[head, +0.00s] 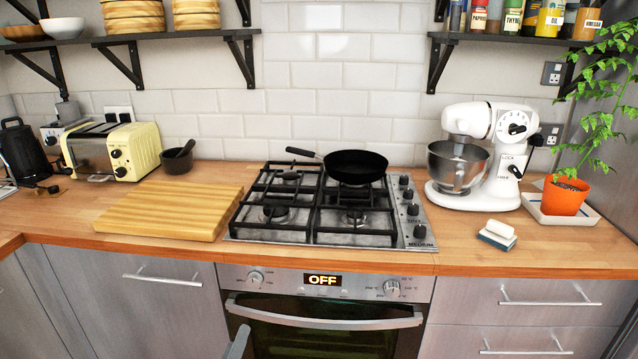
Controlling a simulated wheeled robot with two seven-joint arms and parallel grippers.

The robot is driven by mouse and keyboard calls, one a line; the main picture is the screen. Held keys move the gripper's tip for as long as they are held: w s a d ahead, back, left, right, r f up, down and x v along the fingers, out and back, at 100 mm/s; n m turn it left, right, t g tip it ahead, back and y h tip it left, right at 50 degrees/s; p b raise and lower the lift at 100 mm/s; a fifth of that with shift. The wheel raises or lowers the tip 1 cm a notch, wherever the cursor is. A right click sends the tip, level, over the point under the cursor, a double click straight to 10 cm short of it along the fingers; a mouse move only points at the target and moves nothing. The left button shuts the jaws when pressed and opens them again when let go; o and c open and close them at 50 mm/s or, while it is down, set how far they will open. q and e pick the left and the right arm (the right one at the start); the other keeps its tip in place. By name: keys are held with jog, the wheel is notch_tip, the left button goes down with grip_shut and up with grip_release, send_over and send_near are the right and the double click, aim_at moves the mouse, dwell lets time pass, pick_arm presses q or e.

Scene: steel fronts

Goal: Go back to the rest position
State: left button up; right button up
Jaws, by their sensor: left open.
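My left gripper (238,343) shows only in part, as a grey piece at the bottom edge of the head view, in front of the oven (322,310). It is open, and nothing shows in it. It appears apart from the oven handle, though the exact distance is hard to tell. The rest of that arm is out of view. My right gripper is not in view.
The wooden counter (480,258) runs across the view. On it are a toaster (122,160), cutting board (170,207), gas hob (270,225) with a black pan (356,167), stand mixer (500,150), sponge (497,235) and potted plant (565,195). Drawers flank the oven.

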pick_arm(q)
jog(key=s+d+f+m+g, duration=0.1)
jog(key=s+f+m+g, duration=0.15)
jog(key=f, duration=0.55)
jog(key=s+d+f+m+g+h, duration=0.15)
jog(key=s+f, duration=0.25)
jog(key=f, duration=0.5)
jog(key=s+d+f+m+g, duration=0.2)
jog(key=s+f, duration=0.1)
jog(key=f, duration=0.5)
jog(key=s+f+m+g, duration=0.6)
jog(key=s+f+m, duration=0.1)
jog(key=s+f, duration=1.4)
jog(key=shift+s+a+f+m+y, duration=0.25)
jog(key=shift+s+a+m+y, duration=0.15)
jog(key=shift+s, duration=0.6)
